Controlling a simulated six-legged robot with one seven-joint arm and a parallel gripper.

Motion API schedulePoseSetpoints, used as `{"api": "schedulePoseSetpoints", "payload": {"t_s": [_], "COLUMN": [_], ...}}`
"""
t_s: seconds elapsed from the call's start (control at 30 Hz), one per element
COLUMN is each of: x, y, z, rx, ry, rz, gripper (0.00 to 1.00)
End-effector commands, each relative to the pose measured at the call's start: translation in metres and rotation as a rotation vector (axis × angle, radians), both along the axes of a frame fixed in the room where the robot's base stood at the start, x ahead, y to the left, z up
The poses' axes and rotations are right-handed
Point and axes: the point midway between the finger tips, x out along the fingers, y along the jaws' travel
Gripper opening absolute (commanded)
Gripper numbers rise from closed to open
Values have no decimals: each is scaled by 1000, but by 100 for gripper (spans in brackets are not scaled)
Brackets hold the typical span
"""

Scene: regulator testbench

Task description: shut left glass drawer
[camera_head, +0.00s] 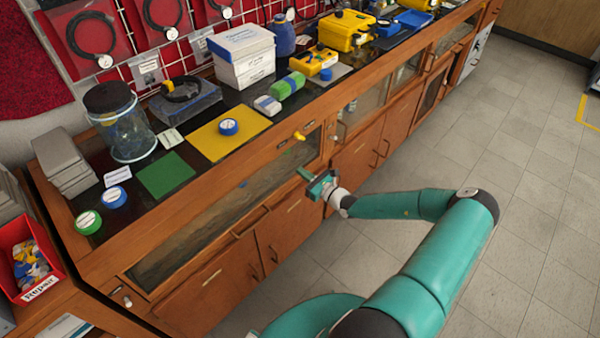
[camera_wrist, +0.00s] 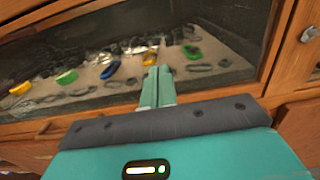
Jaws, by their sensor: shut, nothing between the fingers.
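The left glass drawer (camera_head: 215,215) is the long wooden-framed glass front along the near left part of the bench. It also fills the top of the wrist view (camera_wrist: 60,60), with several small coloured things and dark loops visible through the glass. I cannot tell whether it stands slightly out or flush. My gripper (camera_head: 304,174) is at the right part of this front, fingers pointing toward the glass. In the wrist view the fingers (camera_wrist: 158,72) are together and empty, over the lower glass. Whether they touch it is unclear.
Wooden cupboard doors (camera_head: 290,225) with handles lie below the drawer. More glass fronts (camera_head: 365,110) continue to the right. The bench top carries a glass jar (camera_head: 122,125), yellow mat (camera_head: 225,140), white boxes (camera_head: 243,58) and yellow cases (camera_head: 345,32). The tiled floor (camera_head: 530,190) is clear on the right.

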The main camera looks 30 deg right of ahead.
Motion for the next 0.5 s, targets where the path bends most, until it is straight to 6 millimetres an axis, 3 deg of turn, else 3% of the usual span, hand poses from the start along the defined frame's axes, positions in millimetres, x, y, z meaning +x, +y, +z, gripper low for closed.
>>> {"api": "schedulePoseSetpoints", "payload": {"t_s": [0.07,0.5], "x": [0,-74], "y": [-1,-29], "z": [0,0], "rx": [-1,-2], "ry": [0,-1], "rz": [4,5], "gripper": [0,0]}}
